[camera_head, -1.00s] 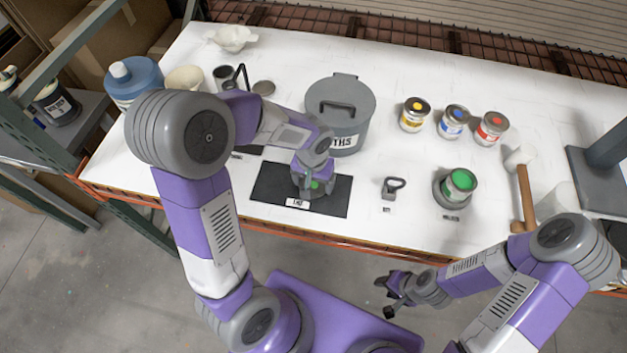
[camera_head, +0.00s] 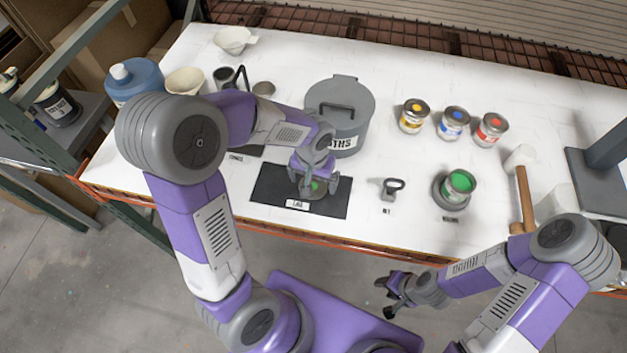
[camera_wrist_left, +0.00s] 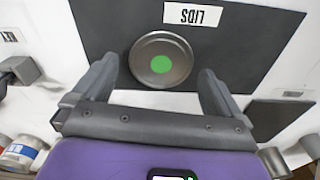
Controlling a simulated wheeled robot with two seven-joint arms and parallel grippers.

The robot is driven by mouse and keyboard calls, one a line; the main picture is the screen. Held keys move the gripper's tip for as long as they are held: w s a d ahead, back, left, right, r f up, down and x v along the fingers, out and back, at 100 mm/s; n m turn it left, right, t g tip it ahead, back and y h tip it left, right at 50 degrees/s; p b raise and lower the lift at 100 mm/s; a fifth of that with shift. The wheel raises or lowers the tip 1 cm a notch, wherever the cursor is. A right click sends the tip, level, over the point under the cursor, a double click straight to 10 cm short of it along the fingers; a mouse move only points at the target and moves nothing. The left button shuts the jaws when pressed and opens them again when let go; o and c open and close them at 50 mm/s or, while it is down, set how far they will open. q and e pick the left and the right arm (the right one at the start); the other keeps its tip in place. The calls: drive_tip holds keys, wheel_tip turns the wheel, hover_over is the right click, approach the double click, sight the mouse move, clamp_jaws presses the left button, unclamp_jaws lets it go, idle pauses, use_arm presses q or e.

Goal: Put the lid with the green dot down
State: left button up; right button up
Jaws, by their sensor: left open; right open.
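The lid with the green dot (camera_wrist_left: 161,61) is a round metal disc lying flat on the dark mat (camera_wrist_left: 262,50) beside the "LIDS" label (camera_wrist_left: 193,14) in the left wrist view. In the head view the lid (camera_head: 316,187) shows partly under my left gripper (camera_head: 314,180). My left gripper is open; in the left wrist view its fingers (camera_wrist_left: 160,85) stand wide on either side of the lid, apart from it. In the head view the mat (camera_head: 265,190) lies at the table's front. My right gripper (camera_head: 385,297) is open and empty, off the table's front edge.
A grey lidded pot (camera_head: 338,112) stands just behind the mat. Yellow, blue and red cans (camera_head: 453,122) stand farther back. A mallet (camera_head: 524,195) lies at right.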

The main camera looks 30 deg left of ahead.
use_arm(q)
wheel_tip(320, 180, up, 10)
drive_tip(key=p, duration=0.1)
drive_tip(key=shift+s+p, duration=0.3)
drive_tip(key=shift+p, duration=0.05)
use_arm(e)
wheel_tip(320, 180, up, 2)
drive_tip(key=shift+r, duration=0.1)
